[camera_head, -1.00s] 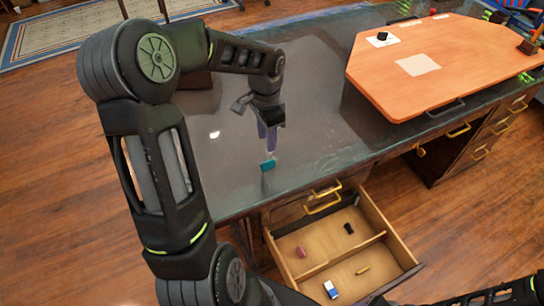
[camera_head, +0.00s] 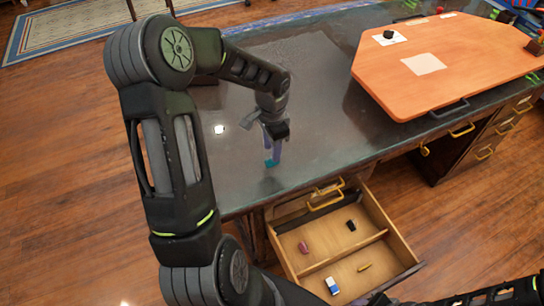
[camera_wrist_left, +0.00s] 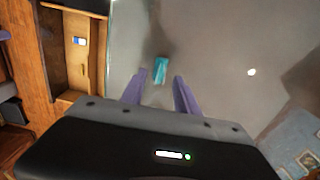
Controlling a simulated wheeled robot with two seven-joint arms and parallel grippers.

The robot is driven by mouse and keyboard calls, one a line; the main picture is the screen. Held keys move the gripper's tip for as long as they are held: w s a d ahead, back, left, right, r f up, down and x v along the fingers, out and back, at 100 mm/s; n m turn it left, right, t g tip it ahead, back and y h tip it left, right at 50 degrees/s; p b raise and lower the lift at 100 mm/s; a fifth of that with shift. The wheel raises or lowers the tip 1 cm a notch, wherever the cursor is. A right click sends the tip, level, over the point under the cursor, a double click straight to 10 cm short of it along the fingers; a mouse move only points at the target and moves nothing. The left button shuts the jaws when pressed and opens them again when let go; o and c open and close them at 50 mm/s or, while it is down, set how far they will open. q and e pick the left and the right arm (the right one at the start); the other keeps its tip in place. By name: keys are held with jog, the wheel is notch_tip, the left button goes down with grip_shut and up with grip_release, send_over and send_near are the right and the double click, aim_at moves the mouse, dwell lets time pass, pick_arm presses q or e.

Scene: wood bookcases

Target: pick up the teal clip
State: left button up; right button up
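The teal clip (camera_head: 271,164) lies on the dark glossy desk top, left of and behind the open drawer. My left gripper (camera_head: 273,153) points down at it, with its purple fingers just above or beside the clip and partly covering it in the head view. In the left wrist view, the two purple fingers (camera_wrist_left: 159,84) are spread apart. The clip (camera_wrist_left: 160,70) shows in the gap, just past the fingertips, and neither finger visibly touches it. My right gripper is not in view.
An open drawer (camera_head: 404,251) with several small objects sits below the desk edge. An orange board (camera_head: 470,62) with a black block (camera_head: 389,34) lies on the desk's right side. A small white spot (camera_head: 220,129) shows left of the gripper. The desk around the clip is clear.

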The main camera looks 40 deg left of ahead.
pick_arm(q)
notch_tip(320, 180, down, 2)
jog(key=shift+f, duration=0.2)
jog(key=shift+c, duration=0.4)
grip_shut()
dwell(0.5)
